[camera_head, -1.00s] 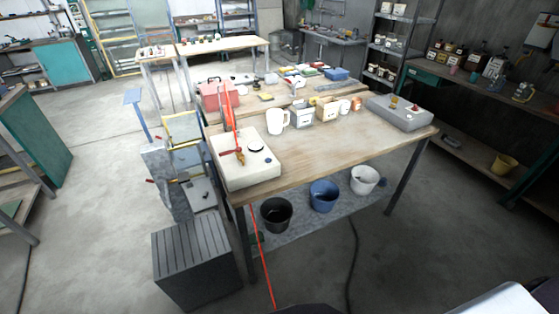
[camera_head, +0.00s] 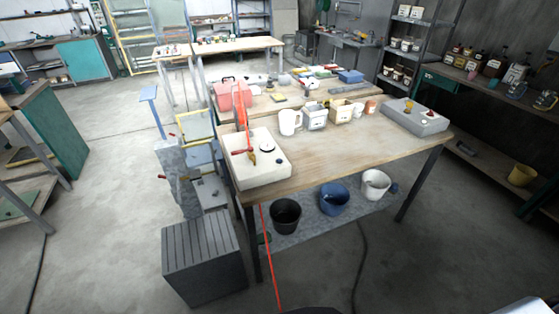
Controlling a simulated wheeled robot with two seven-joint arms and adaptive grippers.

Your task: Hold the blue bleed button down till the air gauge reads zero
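A cream box (camera_head: 262,175) stands on the near left corner of the wooden table (camera_head: 345,150). On its top is a round, dark-rimmed white dial (camera_head: 271,154), which looks like the air gauge; its reading is too small to make out. A red handle and an orange-brown fitting (camera_head: 252,157) sit at the box's left side, with a red hose (camera_head: 241,118) rising behind. I cannot clearly pick out the blue bleed button; any small button on the box is too small to tell its colour. Neither of my grippers is in view.
Black (camera_head: 285,216), blue (camera_head: 334,199) and white buckets (camera_head: 375,184) sit below. A dark slatted box (camera_head: 203,258) stands front left. The table's middle is clear.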

